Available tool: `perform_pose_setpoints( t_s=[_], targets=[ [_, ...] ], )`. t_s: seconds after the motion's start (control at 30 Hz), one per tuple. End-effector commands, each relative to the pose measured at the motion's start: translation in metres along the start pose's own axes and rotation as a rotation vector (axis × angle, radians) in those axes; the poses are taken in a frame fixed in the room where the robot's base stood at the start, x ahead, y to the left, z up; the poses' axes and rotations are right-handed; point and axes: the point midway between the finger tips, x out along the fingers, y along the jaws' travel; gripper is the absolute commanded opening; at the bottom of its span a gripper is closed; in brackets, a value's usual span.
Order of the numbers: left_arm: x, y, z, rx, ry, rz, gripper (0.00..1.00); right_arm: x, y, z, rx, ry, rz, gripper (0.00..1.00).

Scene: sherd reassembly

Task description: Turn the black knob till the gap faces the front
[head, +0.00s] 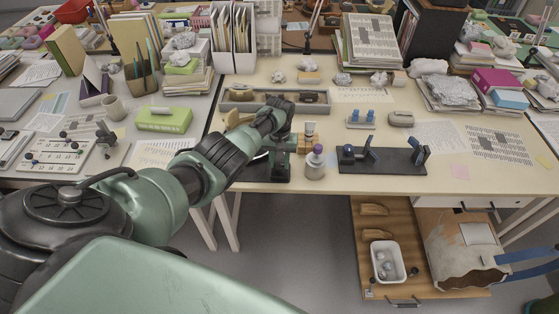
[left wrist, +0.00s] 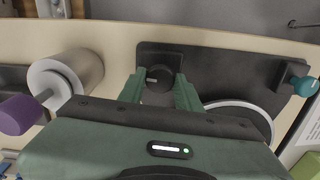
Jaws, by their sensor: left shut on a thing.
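The black knob (left wrist: 159,77) stands on a dark base plate (left wrist: 222,70) in the left wrist view. It sits between the two green fingers of my left gripper (left wrist: 161,92), which is shut on it. A round piece with a pale rim (left wrist: 240,106) lies beside it, partly hidden by the gripper body; I cannot make out a gap in it. In the head view my left gripper (head: 279,168) is low at the table's front edge and hides the knob. My right gripper is in neither view.
Further right is a black stand with upright holders (head: 382,160). A grey tray of brown pieces (head: 275,106) lies behind. The table's front edge is close.

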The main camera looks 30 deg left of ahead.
Motion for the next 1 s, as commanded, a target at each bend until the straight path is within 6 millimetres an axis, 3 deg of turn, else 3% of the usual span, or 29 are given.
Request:
perform_pose_setpoints(
  t_s=[0.73,0.77,0.8,0.83,1.0],
  targets=[
    [-0.0012,0.0003,-0.0015,-0.089,0.004,0.002,0.0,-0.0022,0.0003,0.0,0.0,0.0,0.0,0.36],
    [-0.0013,0.0003,-0.0015,-0.089,0.004,0.002,0.39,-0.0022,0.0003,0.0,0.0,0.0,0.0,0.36],
    [-0.0012,0.0003,-0.0015,-0.088,0.004,0.002,0.5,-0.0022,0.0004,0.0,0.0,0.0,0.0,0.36],
    [-0.0012,0.0003,-0.0014,-0.088,0.004,0.002,0.55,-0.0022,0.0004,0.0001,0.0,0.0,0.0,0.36],
    [-0.0007,0.0,-0.0009,-0.088,0.002,0.001,0.55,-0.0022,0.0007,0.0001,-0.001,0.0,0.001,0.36]
  ],
)
